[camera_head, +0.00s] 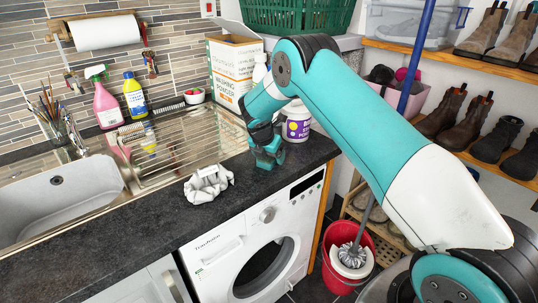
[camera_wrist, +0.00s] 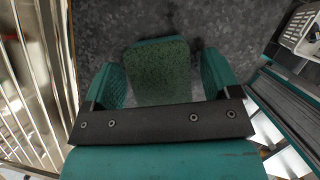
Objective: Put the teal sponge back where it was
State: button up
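The teal sponge (camera_wrist: 158,75) shows in the wrist view, between the two fingers of my gripper (camera_wrist: 163,78). Its near end is hidden behind the dark gripper bar. A narrow gap shows between the sponge and the right finger; the left finger is close beside it, and I cannot tell if they touch. The fingers stand apart, so the gripper looks open around the sponge. In the head view my gripper (camera_head: 268,158) points down, low over the dark counter (camera_head: 235,178), near its right end. There I cannot tell the sponge from the teal fingers.
A crumpled grey-white cloth (camera_head: 208,184) lies on the counter left of my gripper. A white tub (camera_head: 297,124) stands close behind on the right, with a washing powder box (camera_head: 232,72) farther back. The steel drainer (camera_head: 180,150) and sink (camera_head: 60,195) are to the left.

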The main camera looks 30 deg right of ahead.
jog(key=shift+r, duration=0.2)
jog(key=s+a+r+m+y+b, duration=0.1)
jog(key=s+a+r, duration=0.2)
jog(key=r, duration=0.3)
jog(key=s+a+r+m, duration=0.2)
jog(key=s+a+r, duration=0.1)
jog(key=a+r, duration=0.15)
jog(key=s+a+r+m+y+b, duration=0.1)
jog(key=s+a+r, duration=0.15)
jog(key=r, duration=0.35)
jog(key=s+a+r+m+g+y, duration=0.1)
jog(key=s+a+r+m+y, duration=0.1)
jog(key=s, duration=0.9)
jog(key=s+a+r+m+y, duration=0.2)
jog(key=s+a+m, duration=0.3)
jog(key=s, duration=0.6)
jog(key=s+a+r+m+g+y, duration=0.1)
jog(key=s+a+m, duration=0.3)
jog(key=s, duration=0.8)
jog(key=r+m+y, duration=0.1)
jog(key=m, duration=0.1)
jog(key=shift+a+m+g, duration=0.25)
jog(key=shift+m+g, duration=0.05)
jog(key=shift+m, duration=0.1)
